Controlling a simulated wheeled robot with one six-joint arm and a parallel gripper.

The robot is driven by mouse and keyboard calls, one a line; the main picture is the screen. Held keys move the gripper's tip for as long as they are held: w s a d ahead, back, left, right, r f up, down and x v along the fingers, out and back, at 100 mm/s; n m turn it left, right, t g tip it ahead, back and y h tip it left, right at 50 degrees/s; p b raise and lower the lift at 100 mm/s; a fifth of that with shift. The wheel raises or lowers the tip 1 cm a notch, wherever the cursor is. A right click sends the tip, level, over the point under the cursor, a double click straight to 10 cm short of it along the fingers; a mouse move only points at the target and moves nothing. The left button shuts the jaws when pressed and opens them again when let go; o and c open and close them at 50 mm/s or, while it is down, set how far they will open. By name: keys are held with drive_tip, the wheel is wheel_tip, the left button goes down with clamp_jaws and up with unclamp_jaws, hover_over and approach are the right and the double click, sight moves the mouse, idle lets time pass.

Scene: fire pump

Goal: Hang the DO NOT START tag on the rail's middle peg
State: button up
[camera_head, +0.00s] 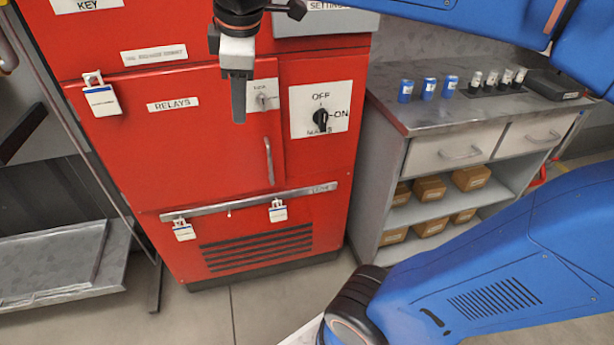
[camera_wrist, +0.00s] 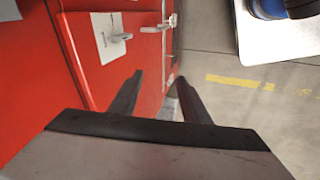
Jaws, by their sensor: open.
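A red cabinet (camera_head: 150,140) carries a metal rail (camera_head: 250,200) low on its front. One white tag (camera_head: 184,231) hangs near the rail's left end and another tag (camera_head: 278,212) hangs right of centre. Between them a small bare peg (camera_head: 229,213) shows. The tags' lettering is too small to read. My gripper (camera_head: 238,110) points down before the upper cabinet, above the rail and apart from the tags. In the wrist view its fingers (camera_wrist: 159,76) are spread with no tag between them.
A mains switch (camera_head: 320,118) and a door handle (camera_head: 269,160) stand out from the cabinet front. At right a grey workbench (camera_head: 400,110) bears several blue and dark cylinders and a black box (camera_head: 553,85). Cardboard boxes (camera_head: 430,188) fill its shelves. A metal platform (camera_head: 60,265) is at left.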

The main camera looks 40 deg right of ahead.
drive_tip(key=s+d+f+m, duration=0.3)
drive_tip(key=s+f+m, duration=0.3)
drive_tip(key=f, duration=0.3)
drive_tip(key=s+d+f+m, duration=0.3)
drive_tip(key=s+f+m, duration=0.3)
drive_tip(key=f, duration=0.4)
drive_tip(key=shift+s+d+t, duration=0.25)
drive_tip(key=shift+t, duration=0.05)
drive_tip(key=o, duration=0.3)
drive_tip(key=shift+s+f, duration=0.1)
drive_tip(key=shift+f, duration=0.05)
drive_tip(key=shift+o, duration=1.4)
wheel_tip(320, 180, up, 37)
drive_tip(key=n+h, duration=0.1)
drive_tip(key=n, duration=3.1)
hover_over(90, 82)
drive_tip(key=s+a, duration=0.1)
drive_tip(key=s, duration=0.5)
drive_tip(key=x, duration=1.7)
drive_tip(key=shift+a+f, duration=0.35)
drive_tip(key=shift+f, duration=0.1)
